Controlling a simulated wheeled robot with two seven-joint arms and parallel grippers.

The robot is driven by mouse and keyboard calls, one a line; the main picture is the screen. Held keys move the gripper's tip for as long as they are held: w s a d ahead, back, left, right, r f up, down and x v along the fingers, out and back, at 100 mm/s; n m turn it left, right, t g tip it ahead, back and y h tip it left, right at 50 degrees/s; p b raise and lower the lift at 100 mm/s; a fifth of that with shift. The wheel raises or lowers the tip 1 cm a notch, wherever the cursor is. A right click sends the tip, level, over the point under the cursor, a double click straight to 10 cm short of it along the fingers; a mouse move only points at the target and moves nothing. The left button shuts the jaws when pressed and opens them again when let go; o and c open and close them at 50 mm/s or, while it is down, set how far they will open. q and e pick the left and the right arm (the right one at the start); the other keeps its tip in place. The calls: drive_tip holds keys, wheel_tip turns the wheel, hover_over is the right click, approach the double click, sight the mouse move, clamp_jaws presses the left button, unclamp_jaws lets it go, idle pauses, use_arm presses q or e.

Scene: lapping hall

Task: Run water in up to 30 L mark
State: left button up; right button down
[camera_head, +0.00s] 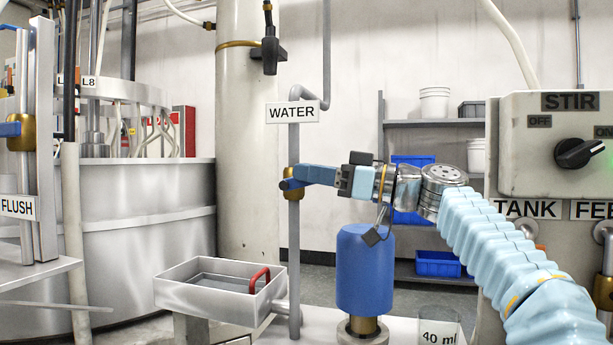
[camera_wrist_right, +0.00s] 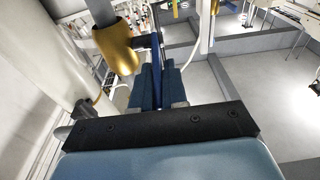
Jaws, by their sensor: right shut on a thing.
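The water valve (camera_head: 290,172) is a brass body on a grey vertical pipe, under a sign (camera_head: 292,112) reading WATER. A dark blue lever (camera_head: 291,185) sits on it. My right gripper (camera_head: 308,175) reaches in from the right at the valve and is shut on the lever. In the right wrist view the brass body (camera_wrist_right: 118,50) is at upper left, beside the blue fingers and lever, hard to tell apart. A TANK label (camera_head: 531,209) is on the right panel. No 30 L mark is readable in either view. My left gripper is not in view.
A STIR control box (camera_head: 540,150) is at right. A FLUSH valve (camera_head: 20,133) is at far left.

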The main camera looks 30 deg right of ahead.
idle(0.3)
drive_tip(key=c, duration=1.2)
unclamp_jaws()
drive_tip(key=shift+c, duration=0.2)
drive_tip(key=r+b+v, duration=0.1)
drive_tip(key=v, duration=0.6)
drive_tip(key=shift+s+f+b, duration=0.2)
drive_tip(key=shift+f+b, duration=0.1)
drive_tip(key=shift+f, duration=0.1)
drive_tip(key=shift+d, duration=0.15)
